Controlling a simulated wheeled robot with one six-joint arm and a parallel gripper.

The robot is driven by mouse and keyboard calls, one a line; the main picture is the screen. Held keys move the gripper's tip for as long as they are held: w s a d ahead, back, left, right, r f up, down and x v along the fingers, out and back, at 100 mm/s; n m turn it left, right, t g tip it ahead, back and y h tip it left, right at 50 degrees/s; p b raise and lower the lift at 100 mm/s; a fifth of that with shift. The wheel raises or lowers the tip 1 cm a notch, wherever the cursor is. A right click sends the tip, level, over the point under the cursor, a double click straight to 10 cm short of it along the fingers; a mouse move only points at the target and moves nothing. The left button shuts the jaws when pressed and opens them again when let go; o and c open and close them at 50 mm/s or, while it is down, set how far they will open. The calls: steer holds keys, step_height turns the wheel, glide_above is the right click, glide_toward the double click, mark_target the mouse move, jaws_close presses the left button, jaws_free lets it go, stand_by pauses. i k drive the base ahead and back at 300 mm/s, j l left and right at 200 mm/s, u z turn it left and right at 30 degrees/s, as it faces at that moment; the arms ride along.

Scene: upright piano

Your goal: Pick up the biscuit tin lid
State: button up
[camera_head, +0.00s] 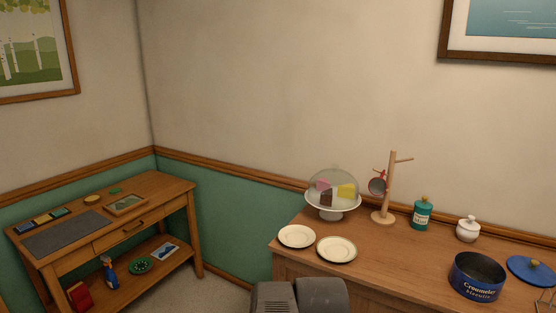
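My gripper is not in view. Only grey rounded parts of my own body show at the bottom middle, left of the tin and lid.
The sideboard (403,264) also holds two plates (297,236) (337,249), a domed cake stand (333,212), a wooden mug tree (389,190), a teal canister (422,214) and a white pot (468,229). Thin metal wires (546,302) show at the lower right. A desk (115,232) stands left.

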mark_target(533, 271)
steer(key=z, duration=1.65)
